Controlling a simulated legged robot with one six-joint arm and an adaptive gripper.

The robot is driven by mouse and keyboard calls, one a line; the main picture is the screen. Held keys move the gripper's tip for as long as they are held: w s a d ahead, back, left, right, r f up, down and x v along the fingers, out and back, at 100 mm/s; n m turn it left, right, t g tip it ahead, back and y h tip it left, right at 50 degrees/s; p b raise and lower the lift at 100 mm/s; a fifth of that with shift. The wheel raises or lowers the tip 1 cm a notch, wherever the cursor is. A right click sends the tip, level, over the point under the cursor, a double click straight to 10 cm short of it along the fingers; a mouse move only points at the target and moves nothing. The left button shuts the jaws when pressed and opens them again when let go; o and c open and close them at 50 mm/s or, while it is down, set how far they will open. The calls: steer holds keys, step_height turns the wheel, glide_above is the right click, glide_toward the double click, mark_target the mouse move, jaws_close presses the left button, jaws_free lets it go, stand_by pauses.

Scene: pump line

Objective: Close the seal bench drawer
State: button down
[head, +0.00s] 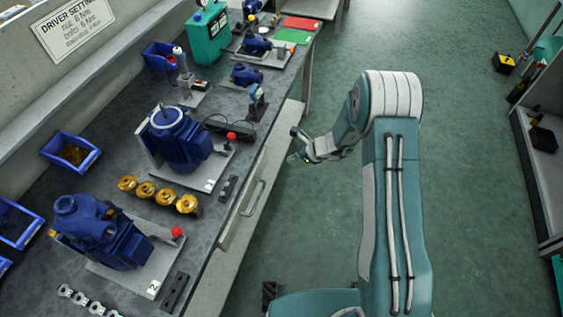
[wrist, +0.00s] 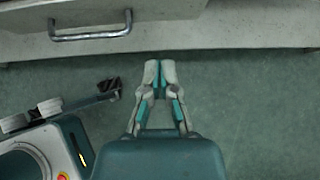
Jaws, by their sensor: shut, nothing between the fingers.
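The drawer front (head: 270,170) is a long pale panel on the aisle side of the grey bench (head: 226,103), with a metal bar handle (head: 253,197). I cannot tell how far the drawer stands out. In the wrist view the drawer front (wrist: 165,36) crosses the top, with its handle (wrist: 92,27) at upper left. My gripper (head: 296,146) is on the aisle side of the drawer, beyond the handle in the head view. In the wrist view my gripper (wrist: 159,68) is shut and empty, its tips close below the panel's lower edge and right of the handle. Contact is unclear.
Blue pumps (head: 176,138), gold rings (head: 145,190) and blue bins (head: 71,152) stand on the bench top. A green floor aisle (head: 310,215) is clear beside my arm. Shelving (head: 542,150) stands at the right edge. A yellow-black object (head: 503,63) lies on the floor.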

steer(key=shift+s+d+r, duration=0.1)
steer(key=shift+d+r, duration=0.25)
steer(key=shift+r, duration=0.05)
steer(key=c, duration=1.1)
jaws_free()
steer(key=shift+d+r, duration=0.1)
steer(key=shift+r, duration=0.05)
steer(key=shift+c, duration=0.2)
steer(key=o, duration=0.5)
steer(key=shift+s+f+m, duration=0.3)
steer(key=shift+s+f, duration=0.1)
steer(key=shift+s, duration=0.15)
steer(key=shift+c, duration=0.2)
steer(key=m+t+y, duration=0.2)
steer(key=m+y, duration=0.4)
steer(key=m, duration=1.1)
glide_toward(257, 201)
steer(key=x, duration=1)
steer(key=shift+w+f, duration=0.1)
steer(key=shift+f, duration=0.3)
jaws_close()
